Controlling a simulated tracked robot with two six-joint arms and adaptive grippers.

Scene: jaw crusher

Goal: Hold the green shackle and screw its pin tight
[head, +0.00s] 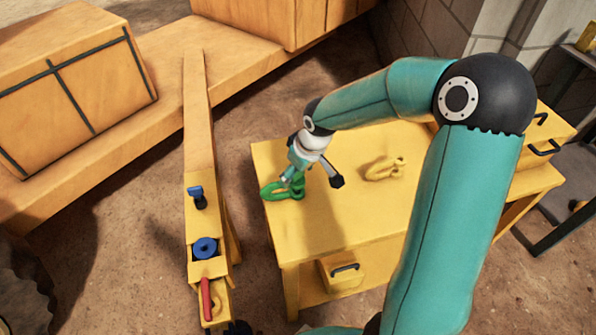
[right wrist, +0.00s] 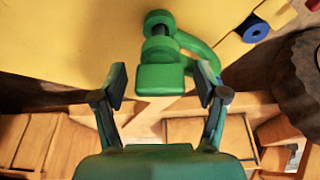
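The green shackle (head: 270,191) lies at the left edge of the yellow workbench (head: 335,225). In the right wrist view the shackle (right wrist: 202,52) shows its curved bow and a blocky green end piece (right wrist: 160,78), likely the pin's head. My right gripper (head: 311,183) is at the shackle. Its fingers (right wrist: 162,84) are spread to either side of the blocky end, with gaps visible, so it is open and holds nothing. The pin's threads are hidden. My left gripper is not in view.
A yellow shackle (head: 385,168) lies on the bench to the right. A narrow stand with a blue-handled part (head: 197,196), a blue ring (head: 204,248) and a red handle (head: 206,299) is left of the bench. The bench top's front half is clear.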

